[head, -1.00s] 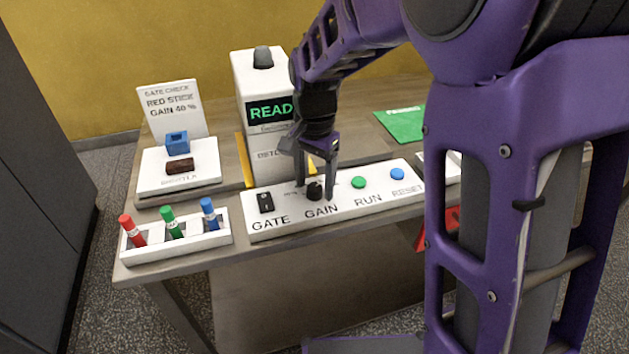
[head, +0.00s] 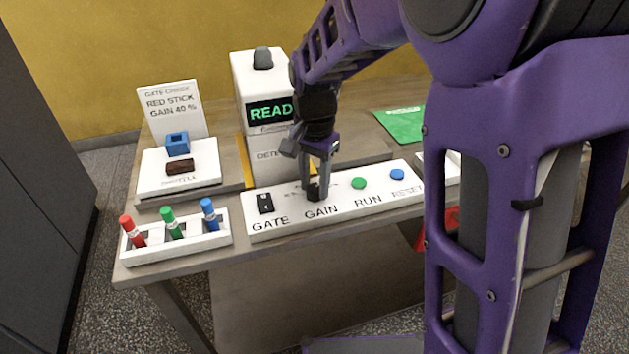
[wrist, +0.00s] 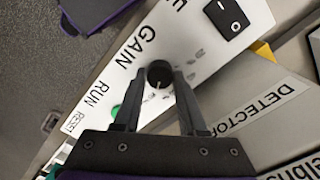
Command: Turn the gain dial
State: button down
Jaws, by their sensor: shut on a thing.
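The gain dial is a small black round knob above the word GAIN on the white control panel (head: 290,222). In the head view my gripper (head: 317,192) points down at it, and its fingers largely hide the knob. The wrist view shows the gain dial (wrist: 159,74) between the two fingertips, with a pale pointer mark on its top. My gripper is shut on the dial. A card (head: 172,108) at the back left reads "GATE CHECK, RED STICK, GAIN 40 %". The scale marks around the dial are too small to read.
The black gate switch (head: 265,203) is left of the dial; the green run button (head: 358,183) and blue reset button (head: 397,174) are right. Behind stands the white detector (head: 262,80), its screen showing "READ". A rack (head: 190,243) of red, green and blue sticks stands front left.

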aim_at(314, 188)
jog(key=shift+r, duration=0.1)
jog(key=n+p, duration=0.1)
jog(key=n, duration=0.2)
jog(key=shift+n, duration=0.4)
jog(key=shift+n+p, duration=0.7)
jog(key=shift+n, duration=1.1)
jog(key=shift+c, duration=2.3)
grip_release()
notch_tip(314, 188, up, 17)
jog(key=p, duration=0.2)
jog(key=shift+r+p, duration=0.15)
jog(key=shift+p, duration=0.25)
